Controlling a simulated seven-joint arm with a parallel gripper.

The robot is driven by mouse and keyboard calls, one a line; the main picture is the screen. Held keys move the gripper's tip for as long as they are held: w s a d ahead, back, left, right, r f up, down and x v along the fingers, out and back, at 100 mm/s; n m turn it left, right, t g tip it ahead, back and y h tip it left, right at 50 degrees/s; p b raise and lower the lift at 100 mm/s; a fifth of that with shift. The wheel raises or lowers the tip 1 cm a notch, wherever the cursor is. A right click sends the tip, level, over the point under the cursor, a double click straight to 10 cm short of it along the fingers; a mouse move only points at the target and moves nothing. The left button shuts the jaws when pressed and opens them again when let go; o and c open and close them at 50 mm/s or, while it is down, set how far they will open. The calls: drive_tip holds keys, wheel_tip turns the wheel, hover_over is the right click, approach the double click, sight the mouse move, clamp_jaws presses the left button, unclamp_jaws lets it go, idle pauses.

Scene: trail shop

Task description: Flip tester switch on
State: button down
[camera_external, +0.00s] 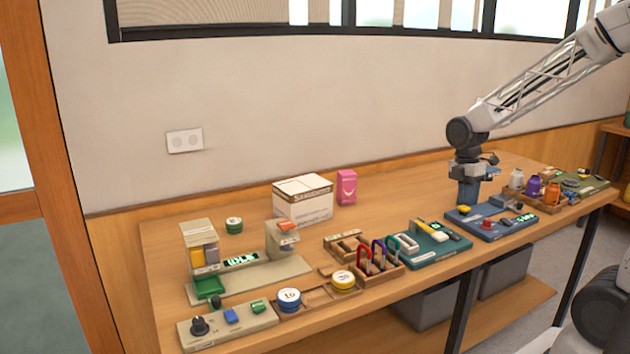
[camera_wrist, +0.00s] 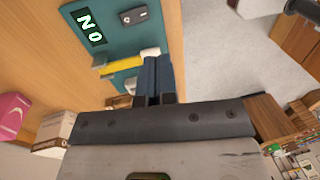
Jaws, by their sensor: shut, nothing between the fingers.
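No label marks the tester, and I cannot tell for certain which board it is. A teal board (camera_external: 440,247) carries a yellow bar, white parts and a small lit display. A teal board with a lit display (camera_wrist: 92,27), a yellow bar (camera_wrist: 120,67) and a dark grey part (camera_wrist: 134,16) shows in the wrist view. A blue board (camera_external: 490,230) with a red part (camera_external: 487,223) and a lit display stands to its right. My gripper (camera_external: 468,200) points down over the back left of the blue board. In the wrist view its fingers (camera_wrist: 154,80) are together and empty. No switch position is readable.
A wooden rack (camera_external: 370,270) with coloured padlock-like loops, a white box (camera_external: 303,200) and a pink box (camera_external: 346,186) stand to the left. Small coloured jars (camera_external: 534,187) stand close on the right. The table's back middle is clear.

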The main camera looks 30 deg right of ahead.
drive_tip(key=shift+s+r, duration=0.15)
drive_tip(key=shift+r, duration=0.75)
drive_tip(key=s+d+r+m+t, duration=0.2)
drive_tip(key=s+r+m, duration=0.2)
drive_tip(key=s+m, duration=0.3)
drive_tip(key=s+d+r+m+t, duration=0.2)
drive_tip(key=s+r+m, duration=0.2)
drive_tip(key=s+m, duration=0.4)
drive_tip(key=shift+r+m, duration=0.25)
drive_tip(key=shift+m, duration=1.35)
idle(1.7)
